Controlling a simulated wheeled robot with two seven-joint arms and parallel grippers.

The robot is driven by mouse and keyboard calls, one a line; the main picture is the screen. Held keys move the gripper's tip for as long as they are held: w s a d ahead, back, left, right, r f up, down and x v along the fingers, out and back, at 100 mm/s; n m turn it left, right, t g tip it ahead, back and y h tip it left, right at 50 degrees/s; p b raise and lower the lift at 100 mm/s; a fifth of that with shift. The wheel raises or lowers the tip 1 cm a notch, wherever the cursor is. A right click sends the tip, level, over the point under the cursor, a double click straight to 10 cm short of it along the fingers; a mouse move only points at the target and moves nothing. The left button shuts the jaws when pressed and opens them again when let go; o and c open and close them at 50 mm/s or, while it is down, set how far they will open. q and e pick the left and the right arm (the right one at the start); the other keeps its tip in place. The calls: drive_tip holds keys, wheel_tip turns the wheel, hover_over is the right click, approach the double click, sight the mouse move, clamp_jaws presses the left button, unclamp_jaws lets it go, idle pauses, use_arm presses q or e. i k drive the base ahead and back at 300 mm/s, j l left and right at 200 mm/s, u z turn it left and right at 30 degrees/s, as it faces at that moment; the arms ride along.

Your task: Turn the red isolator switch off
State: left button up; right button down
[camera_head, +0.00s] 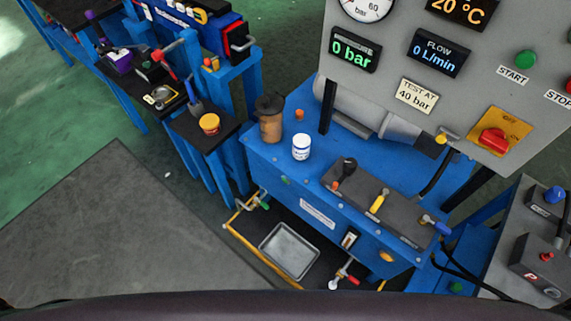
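The red isolator switch (495,140) is a red rotary knob on a yellow-orange square plate (502,130). It sits at the lower right of the grey control panel (395,75) in the head view. The plate has small lettering at its top that seems to read "OFF"; the knob's exact setting is hard to tell. Neither of my grippers shows in this view, and nothing touches the switch.
A green START button (525,59) and a partly cut-off red STOP button are close to the switch. Below the panel, a blue bench (268,165) carries a white jar (301,147), a brown container (270,120) and a lever block (370,200). A metal tray (289,250) lies underneath.

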sight(494, 138)
drive_tip(key=z, duration=0.45)
drive_tip(key=l+z, duration=0.15)
drive_tip(key=z, duration=0.3)
drive_tip(key=l+z, duration=0.1)
drive_tip(key=z, duration=0.3)
drive_tip(key=j, duration=0.55)
drive_tip(key=k+u, duration=0.05)
